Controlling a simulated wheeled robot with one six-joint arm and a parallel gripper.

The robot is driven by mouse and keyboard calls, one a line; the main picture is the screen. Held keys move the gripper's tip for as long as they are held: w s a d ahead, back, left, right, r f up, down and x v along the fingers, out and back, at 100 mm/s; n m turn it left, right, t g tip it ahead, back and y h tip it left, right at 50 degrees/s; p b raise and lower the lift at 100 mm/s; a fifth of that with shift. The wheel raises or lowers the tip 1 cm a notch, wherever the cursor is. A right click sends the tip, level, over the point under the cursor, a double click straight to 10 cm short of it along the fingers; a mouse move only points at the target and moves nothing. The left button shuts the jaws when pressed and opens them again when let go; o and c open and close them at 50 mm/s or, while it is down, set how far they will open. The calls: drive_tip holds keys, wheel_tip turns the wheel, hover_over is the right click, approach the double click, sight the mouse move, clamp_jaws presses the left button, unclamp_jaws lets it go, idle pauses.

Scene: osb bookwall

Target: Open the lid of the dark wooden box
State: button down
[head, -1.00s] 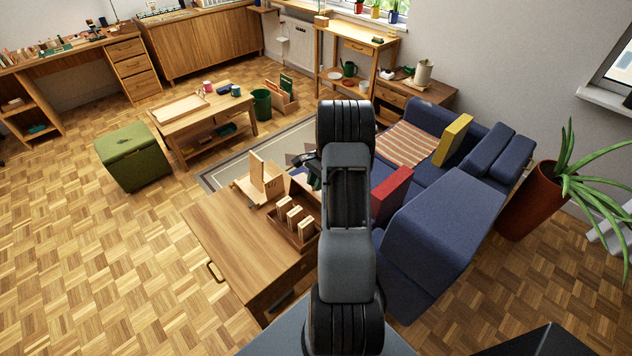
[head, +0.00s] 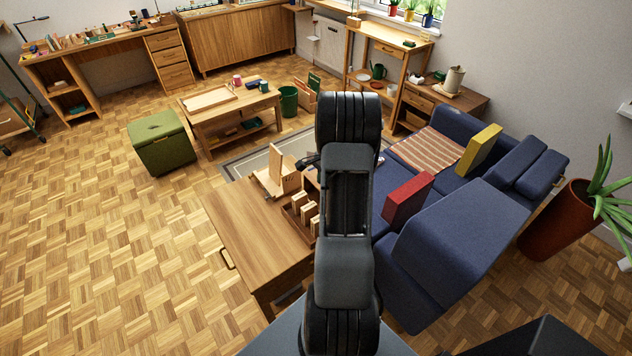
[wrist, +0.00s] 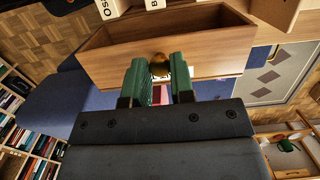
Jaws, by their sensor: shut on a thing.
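The dark wooden box (head: 288,217) stands on the low wooden cabinet in the head view, partly behind my arm, with light blocks in it. In the wrist view a brown wooden hollow (wrist: 165,45) with raised walls faces me. I cannot tell whether it is the lid's underside or the box itself. A round brass knob (wrist: 160,65) sits on its near edge. My gripper (wrist: 160,85) is shut on the knob, one green finger on each side. My arm hides most of the gripper in the head view.
Lettered light blocks (wrist: 109,8) are close to the hollow's far edge. The cabinet top (head: 255,235) is bare at its left. A light wooden stand (head: 278,175) is behind the box. A blue sofa (head: 450,235) with a red cushion (head: 408,197) stands close on the right.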

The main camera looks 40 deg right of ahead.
drive_tip(key=shift+a, duration=0.1)
drive_tip(key=c, duration=1)
unclamp_jaws()
drive_tip(key=shift+r, duration=0.15)
drive_tip(key=r, duration=0.4)
drive_tip(key=d+r+b, duration=0.1)
drive_tip(key=r, duration=0.4)
drive_tip(key=d+r, duration=0.1)
drive_tip(key=r, duration=0.3)
drive_tip(key=shift+s+d+r+b, duration=0.15)
drive_tip(key=shift+d+r+b, duration=0.05)
drive_tip(key=shift+b, duration=0.1)
